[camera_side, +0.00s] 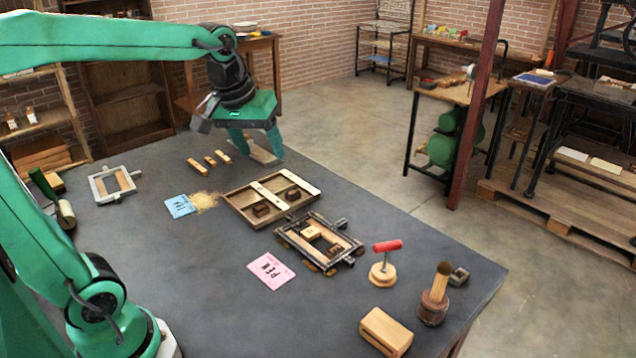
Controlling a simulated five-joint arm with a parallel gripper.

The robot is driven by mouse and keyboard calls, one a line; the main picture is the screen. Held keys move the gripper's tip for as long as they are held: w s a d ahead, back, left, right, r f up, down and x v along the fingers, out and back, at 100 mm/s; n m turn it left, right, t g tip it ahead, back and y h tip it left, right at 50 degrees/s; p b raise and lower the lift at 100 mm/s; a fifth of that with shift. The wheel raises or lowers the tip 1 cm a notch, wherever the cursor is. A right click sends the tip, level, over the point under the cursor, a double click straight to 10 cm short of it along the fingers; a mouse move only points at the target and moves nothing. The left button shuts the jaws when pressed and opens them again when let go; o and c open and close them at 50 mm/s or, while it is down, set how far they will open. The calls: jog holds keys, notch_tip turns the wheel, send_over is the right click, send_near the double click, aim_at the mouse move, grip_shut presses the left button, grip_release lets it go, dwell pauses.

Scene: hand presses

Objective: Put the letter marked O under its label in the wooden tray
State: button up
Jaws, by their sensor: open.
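My gripper (256,147) is open, pointing down over the back of the dark table, with its green fingers apart. A flat pale piece (262,154) shows behind and between the fingers; I cannot tell what it is. Three small wooden blocks (210,162) lie in a row on the table left of my gripper. Any letters on them are too small to read, so I cannot tell which is O. The shallow wooden tray (233,206) is in front of my gripper. It has a pale strip across its middle and dark blocks (262,210) in its compartments. Its labels are unreadable.
A metal-framed press (287,236) holding blocks stands right of the tray. A blue card (180,206), a pink card (270,270), a red-handled stamp (383,266), a wooden block (385,331) and a small pot (434,307) are on the table.

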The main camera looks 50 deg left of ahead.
jog(key=s+d+f+m+t, duration=0.1)
jog(key=s+d+f+m, duration=0.1)
jog(key=s, duration=0.4)
jog(key=s+d+f+m, duration=0.2)
jog(key=s+m, duration=0.1)
jog(key=s, duration=0.3)
jog(key=shift+m+t, duration=0.4)
